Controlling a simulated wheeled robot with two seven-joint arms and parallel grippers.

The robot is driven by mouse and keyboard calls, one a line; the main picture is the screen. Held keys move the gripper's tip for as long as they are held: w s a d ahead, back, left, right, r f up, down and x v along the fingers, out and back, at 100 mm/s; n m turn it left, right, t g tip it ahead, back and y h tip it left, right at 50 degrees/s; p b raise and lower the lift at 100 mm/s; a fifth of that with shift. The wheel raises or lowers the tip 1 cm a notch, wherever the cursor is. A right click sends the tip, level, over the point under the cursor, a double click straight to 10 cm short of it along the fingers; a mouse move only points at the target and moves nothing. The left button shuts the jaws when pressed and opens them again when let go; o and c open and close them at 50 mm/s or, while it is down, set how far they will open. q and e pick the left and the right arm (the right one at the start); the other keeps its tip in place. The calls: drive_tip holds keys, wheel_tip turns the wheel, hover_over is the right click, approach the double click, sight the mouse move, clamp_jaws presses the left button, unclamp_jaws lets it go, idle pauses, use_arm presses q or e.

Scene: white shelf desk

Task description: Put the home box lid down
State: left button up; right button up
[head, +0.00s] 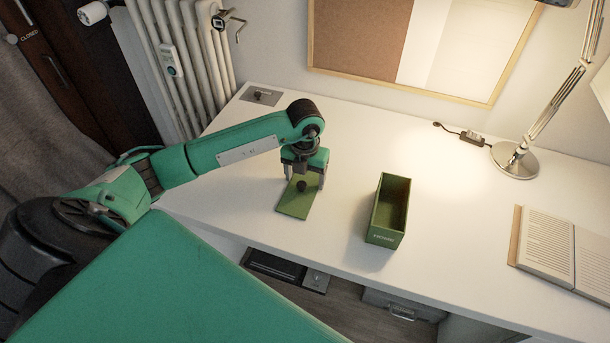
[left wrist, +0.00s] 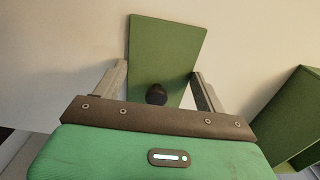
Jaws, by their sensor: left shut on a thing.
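The home box lid (head: 293,205) is a flat green rectangle with a dark round knob. It lies flat at or just above the white desk, left of the box; any small gap under it cannot be told. My left gripper (head: 304,182) points down over the lid and is shut on it, one finger on each side with the knob between. The lid (left wrist: 165,45) also shows in the left wrist view. The green home box (head: 384,237) stands upright and open-topped on the desk to the right, apart from the lid. My right gripper is out of view.
A desk lamp (head: 515,161) and an open book (head: 549,245) are on the right of the desk (head: 340,230). A framed board (head: 360,35) hangs on the wall behind. A radiator (head: 185,60) stands at the back left. The desk behind the box is clear.

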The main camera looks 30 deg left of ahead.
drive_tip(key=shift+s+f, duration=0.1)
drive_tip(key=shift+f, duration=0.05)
use_arm(q)
drive_tip(key=shift+f, duration=0.1)
drive_tip(key=o, duration=1)
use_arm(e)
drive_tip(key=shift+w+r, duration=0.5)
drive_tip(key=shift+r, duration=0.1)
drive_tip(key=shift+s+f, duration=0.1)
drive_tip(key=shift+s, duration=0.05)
